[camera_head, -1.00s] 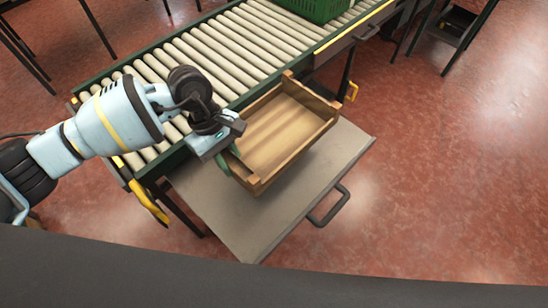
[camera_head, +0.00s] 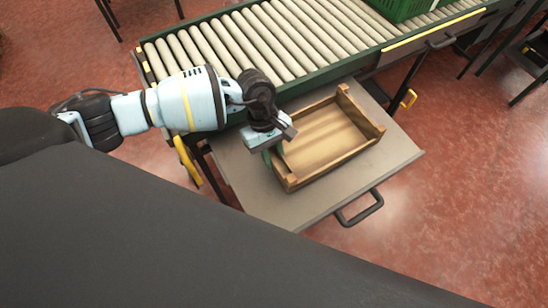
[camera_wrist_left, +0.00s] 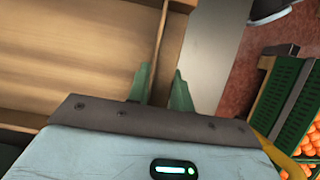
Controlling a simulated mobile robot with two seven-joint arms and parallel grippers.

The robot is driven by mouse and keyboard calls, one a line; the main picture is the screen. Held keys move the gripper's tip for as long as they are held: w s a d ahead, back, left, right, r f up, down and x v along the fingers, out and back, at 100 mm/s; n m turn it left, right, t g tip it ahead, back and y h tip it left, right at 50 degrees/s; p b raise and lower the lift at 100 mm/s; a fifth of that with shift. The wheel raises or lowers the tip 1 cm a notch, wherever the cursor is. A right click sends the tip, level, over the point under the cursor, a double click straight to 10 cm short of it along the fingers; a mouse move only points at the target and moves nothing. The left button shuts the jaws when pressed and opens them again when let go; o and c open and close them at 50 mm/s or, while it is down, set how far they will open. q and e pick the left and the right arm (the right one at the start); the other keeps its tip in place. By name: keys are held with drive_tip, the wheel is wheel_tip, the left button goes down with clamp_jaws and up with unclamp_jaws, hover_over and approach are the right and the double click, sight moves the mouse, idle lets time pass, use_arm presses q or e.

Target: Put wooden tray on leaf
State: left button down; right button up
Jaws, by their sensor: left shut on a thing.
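The wooden tray (camera_head: 322,146), an empty light-brown box with low walls and raised corner posts, is over the grey leaf (camera_head: 290,212) at the conveyor's side. Its far edge is close to the conveyor's green rail. I cannot tell if its whole base touches the leaf. My left gripper (camera_head: 274,152) is at the tray's left wall. In the left wrist view the green fingers (camera_wrist_left: 160,88) are shut on the tray's wall (camera_wrist_left: 158,45), one on each side. The leaf also shows there (camera_wrist_left: 208,50). My right gripper is out of view.
The roller conveyor (camera_head: 240,40) runs behind the leaf, with a green crate (camera_head: 400,8) on it. A dark handle (camera_head: 360,210) sticks out from the leaf's front edge. In the left wrist view, green crates (camera_wrist_left: 285,100) with oranges stand at the right.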

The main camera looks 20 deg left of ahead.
use_arm(q)
drive_tip(key=shift+f, duration=0.85)
drive_tip(key=shift+f, duration=0.2)
drive_tip(key=c, duration=1.3)
unclamp_jaws()
drive_tip(key=shift+o, duration=0.2)
drive_tip(key=shift+r, duration=0.1)
drive_tip(key=shift+r, duration=0.2)
drive_tip(key=v, duration=1.1)
drive_tip(key=shift+w+a+r, duration=0.1)
drive_tip(key=shift+r, duration=0.3)
